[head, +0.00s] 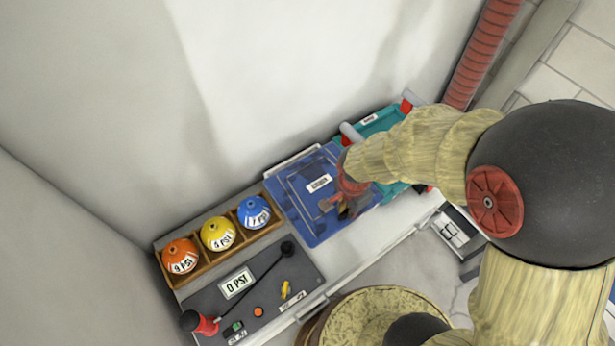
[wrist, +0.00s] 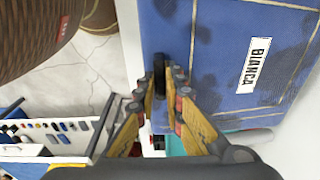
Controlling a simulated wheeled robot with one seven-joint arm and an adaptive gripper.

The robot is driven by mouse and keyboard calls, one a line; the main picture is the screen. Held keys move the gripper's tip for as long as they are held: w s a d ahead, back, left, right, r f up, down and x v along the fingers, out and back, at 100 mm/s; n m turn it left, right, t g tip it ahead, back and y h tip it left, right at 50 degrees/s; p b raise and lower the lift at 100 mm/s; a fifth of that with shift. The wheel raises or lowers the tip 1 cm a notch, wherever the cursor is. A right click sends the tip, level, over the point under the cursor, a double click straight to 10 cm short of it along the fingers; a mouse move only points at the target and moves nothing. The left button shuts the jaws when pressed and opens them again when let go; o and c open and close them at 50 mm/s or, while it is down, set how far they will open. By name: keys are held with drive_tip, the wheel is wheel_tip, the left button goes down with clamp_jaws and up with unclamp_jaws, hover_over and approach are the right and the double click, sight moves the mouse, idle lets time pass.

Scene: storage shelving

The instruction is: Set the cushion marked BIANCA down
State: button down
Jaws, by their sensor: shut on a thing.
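The blue cushion marked BIANCA (head: 296,206) lies flat at the back of the white shelf, beside the wooden rack; its white label faces up. In the wrist view the cushion (wrist: 205,80) fills the upper right, with the BIANCA label readable. My gripper (head: 342,207) reaches over its right part in the head view. I cannot tell whether the cushion touches the surface below.
A wooden rack (head: 206,267) holds orange, yellow and blue balls with PSI labels. A teal tray (head: 378,124) stands right of the cushion. A brown woven basket (wrist: 30,35) is below. White wall stands behind.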

sight(336, 193)
drive_tip(key=shift+w+a+f+b, duration=0.15)
drive_tip(key=shift+a+b, duration=0.45)
drive_tip(key=shift+b, duration=0.15)
drive_tip(key=w+f, duration=0.1)
drive_tip(key=w, duration=0.1)
drive_tip(key=w+a+f, duration=0.1)
drive_tip(key=w, duration=0.2)
drive_tip(key=w+f, duration=0.1)
drive_tip(key=w, duration=0.1)
drive_tip(key=shift+w+a+f, duration=0.15)
drive_tip(key=shift+w+a, duration=0.05)
drive_tip(key=shift+a, duration=0.1)
drive_tip(key=w+f, duration=0.2)
drive_tip(key=f, duration=0.1)
drive_tip(key=w+f+b, duration=0.1)
drive_tip(key=w+f, duration=0.1)
drive_tip(key=f, duration=0.1)
drive_tip(key=w+a+f, duration=0.1)
drive_tip(key=w+f, duration=0.1)
drive_tip(key=f, duration=0.1)
drive_tip(key=shift+a+f+b, duration=0.1)
drive_tip(key=shift+f+b, duration=0.1)
drive_tip(key=shift+b, duration=0.1)
drive_tip(key=c, duration=2.3)
unclamp_jaws()
drive_tip(key=shift+f, duration=0.15)
drive_tip(key=shift+c, duration=0.2)
drive_tip(key=o, duration=0.4)
drive_tip(key=shift+s, duration=0.1)
drive_tip(key=shift+c, duration=0.2)
